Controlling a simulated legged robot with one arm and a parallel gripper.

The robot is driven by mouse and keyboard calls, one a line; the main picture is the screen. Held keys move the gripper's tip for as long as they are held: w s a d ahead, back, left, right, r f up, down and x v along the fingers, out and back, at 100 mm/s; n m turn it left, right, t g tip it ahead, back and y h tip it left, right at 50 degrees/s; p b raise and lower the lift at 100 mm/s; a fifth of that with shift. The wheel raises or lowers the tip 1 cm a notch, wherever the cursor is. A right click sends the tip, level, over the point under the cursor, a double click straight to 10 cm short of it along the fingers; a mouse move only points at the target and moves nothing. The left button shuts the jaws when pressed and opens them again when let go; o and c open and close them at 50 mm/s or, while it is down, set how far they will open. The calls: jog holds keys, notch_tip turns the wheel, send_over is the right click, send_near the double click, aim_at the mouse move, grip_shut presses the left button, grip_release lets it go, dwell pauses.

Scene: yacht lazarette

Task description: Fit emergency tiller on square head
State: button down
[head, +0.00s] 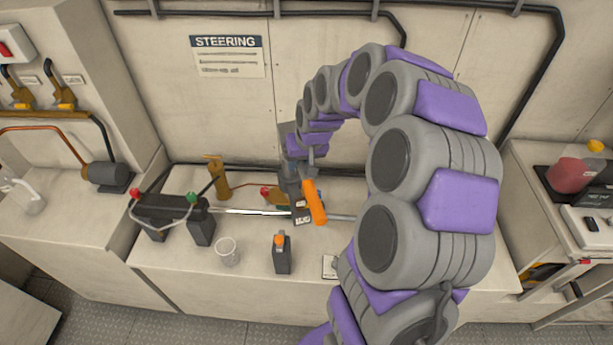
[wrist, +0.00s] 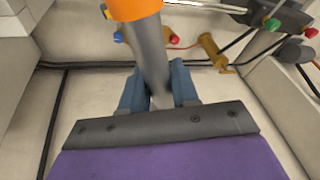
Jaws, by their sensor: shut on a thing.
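The emergency tiller appears as a grey bar (wrist: 152,55) with an orange sleeve (wrist: 133,8) in the wrist view. My gripper (wrist: 158,88) is shut on the grey bar, its blue fingers on either side. In the head view the orange sleeve (head: 314,202) hangs tilted below my gripper (head: 310,158), above the counter. It overlaps a dark upright post (head: 289,180) with a white label; I cannot tell whether they touch. A silver rod (head: 250,211) runs sideways behind the sleeve. I cannot make out the square head, which may be hidden.
A black cylinder (head: 170,203) with red and green ends and a brass fitting (head: 218,180) stand left on the counter (head: 190,255). A STEERING sign (head: 227,57) is on the wall.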

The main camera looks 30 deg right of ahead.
jog(key=shift+g+y, duration=0.3)
jog(key=w, duration=0.1)
jog(key=w+d+p, duration=0.1)
jog(key=w, duration=0.1)
jog(key=w+r, duration=0.1)
jog(key=w, duration=0.1)
jog(key=shift+w+d+r+p, duration=0.1)
jog(key=shift+w+d+p, duration=0.05)
jog(key=shift+d+p, duration=0.15)
jog(key=shift+f, duration=0.2)
jog(key=shift+f+b, duration=0.55)
jog(key=shift+f, duration=1.75)
jog(key=shift+a+f+b, duration=0.1)
jog(key=shift+f+b, duration=0.5)
jog(key=shift+f, duration=1.9)
dwell(1.1)
jog(key=c, duration=0.8)
grip_release()
jog(key=shift+r, duration=0.1)
